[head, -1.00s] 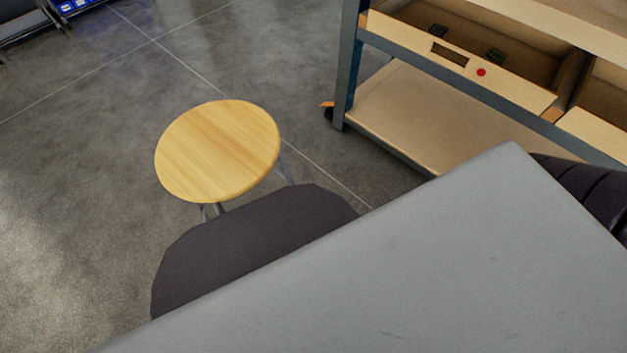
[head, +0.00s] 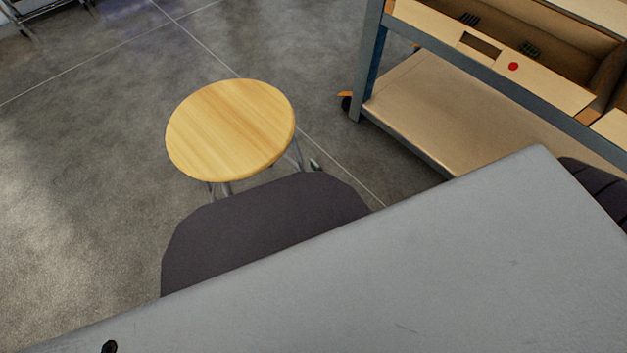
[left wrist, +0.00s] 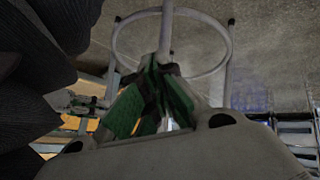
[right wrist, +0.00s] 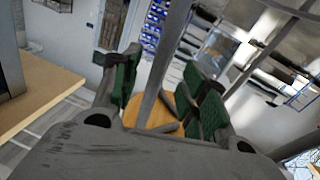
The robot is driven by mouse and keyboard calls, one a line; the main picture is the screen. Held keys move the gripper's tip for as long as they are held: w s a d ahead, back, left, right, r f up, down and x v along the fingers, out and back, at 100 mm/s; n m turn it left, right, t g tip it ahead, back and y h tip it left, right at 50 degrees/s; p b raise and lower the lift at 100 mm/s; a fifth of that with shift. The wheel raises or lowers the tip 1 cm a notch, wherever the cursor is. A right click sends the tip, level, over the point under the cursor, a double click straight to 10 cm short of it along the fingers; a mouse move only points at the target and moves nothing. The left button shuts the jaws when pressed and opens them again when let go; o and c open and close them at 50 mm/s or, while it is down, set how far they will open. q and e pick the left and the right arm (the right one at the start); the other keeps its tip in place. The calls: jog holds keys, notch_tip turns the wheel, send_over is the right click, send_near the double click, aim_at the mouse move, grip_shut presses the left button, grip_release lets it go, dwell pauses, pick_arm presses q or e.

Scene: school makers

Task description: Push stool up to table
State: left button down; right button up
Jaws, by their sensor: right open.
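A stool (head: 231,130) with a round light-wood seat and thin metal legs stands upright on the floor, left of centre in the head view. Neither gripper shows in the head view. In the left wrist view, my left gripper (left wrist: 158,72) has green-padded fingers that come together near a thin metal pole; I cannot tell whether they hold it. A metal ring with legs (left wrist: 228,50) shows beyond. In the right wrist view, my right gripper (right wrist: 160,85) is open. A pole crosses between its fingers, and a wooden round surface (right wrist: 158,112) shows behind them. I cannot make out the table for certain.
A blue-grey framed cart (head: 372,55) with wooden trays and a lower shelf (head: 450,110) stands to the right of the stool. The grey floor (head: 80,150) left of the stool is clear. A wooden surface (right wrist: 40,95) shows left in the right wrist view.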

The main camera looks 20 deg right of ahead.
aim_at(302, 166)
jog(key=shift+w+a+b, duration=0.25)
jog(key=shift+w+b, duration=0.1)
jog(key=shift+w, duration=0.7)
jog(key=shift+w+a+b, duration=0.2)
jog(key=shift+w+b, duration=0.1)
jog(key=shift+w, duration=0.75)
grip_shut()
